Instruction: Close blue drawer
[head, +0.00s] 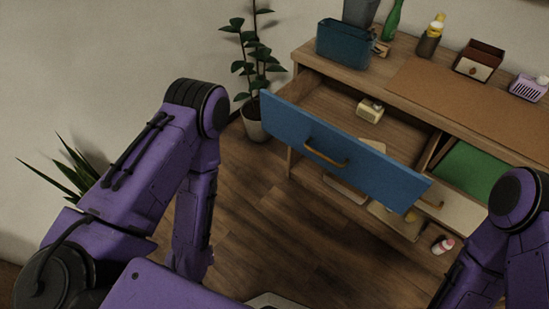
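The blue drawer (290,137) is pulled out of the wooden dresser at the right. Its blue front has a brass-coloured handle (326,157) and faces down and left in the view. The open drawer shows a bare wooden inside with a small cream box (370,110) in it. My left arm comes in from the left with its forearm pointing down, apart from the drawer. My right arm is at the lower right corner. Neither gripper's fingers can be seen.
On the dresser top (398,62) are a dark blue bin (343,45), a green bottle (392,20), a brown box (479,62) and a lilac basket (528,88). A green-lined compartment (470,170) is beside the drawer. A potted plant (254,120) stands left of the dresser.

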